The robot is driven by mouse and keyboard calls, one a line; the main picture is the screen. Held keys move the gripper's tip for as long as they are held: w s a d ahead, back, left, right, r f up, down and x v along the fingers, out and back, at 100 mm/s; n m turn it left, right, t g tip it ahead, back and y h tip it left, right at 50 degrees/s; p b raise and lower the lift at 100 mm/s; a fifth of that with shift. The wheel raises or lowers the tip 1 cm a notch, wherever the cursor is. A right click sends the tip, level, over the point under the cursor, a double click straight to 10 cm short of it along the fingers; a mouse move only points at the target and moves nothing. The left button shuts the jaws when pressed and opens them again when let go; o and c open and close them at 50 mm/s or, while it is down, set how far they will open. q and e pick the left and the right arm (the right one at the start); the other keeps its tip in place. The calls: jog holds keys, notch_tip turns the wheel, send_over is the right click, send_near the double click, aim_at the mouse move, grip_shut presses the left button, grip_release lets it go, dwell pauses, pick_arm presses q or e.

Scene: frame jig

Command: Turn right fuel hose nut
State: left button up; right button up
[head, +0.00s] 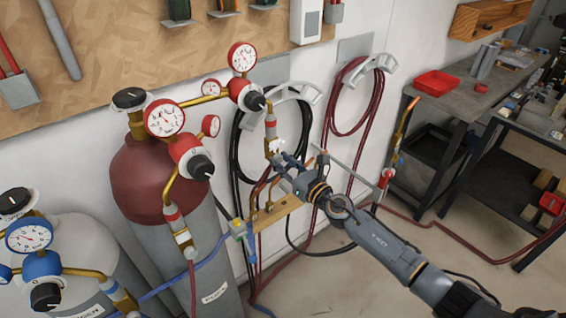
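Two red regulators with white gauges stand at the upper left, the nearer one (185,150) on a dark red cylinder (138,180). The farther regulator (243,92) has a red and brass outlet stem (270,124) pointing down. A small pale nut (273,146) is at the stem's lower end. My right gripper (278,158) reaches in from the lower right, with its fingertips at or just below this nut. The fingertips are small and overlap the fitting, so I cannot tell whether they grip it. My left gripper is not in view.
A blue regulator (35,262) on a grey cylinder stands at the lower left. Black and red hoses (350,110) hang on wall hooks behind the gripper. A torch (400,135) stands to the right. A dark workbench (450,95) holds a red tray (436,82).

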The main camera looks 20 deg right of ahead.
grip_shut()
jog(key=shift+m, duration=1.2)
jog(key=m, duration=0.3)
jog(key=shift+d+m, duration=0.1)
jog(key=shift+m, duration=0.2)
jog(key=m+p, duration=0.1)
jog(key=m, duration=0.5)
jog(key=m+p, duration=0.1)
jog(key=m, duration=0.5)
jog(key=shift+f+m+p, duration=0.15)
jog(key=shift+m+p, duration=0.15)
jog(key=shift+m, duration=0.1)
jog(key=m+p, duration=0.1)
jog(key=m, duration=0.2)
jog(key=shift+f+m, duration=0.1)
jog(key=shift+m, duration=1.6)
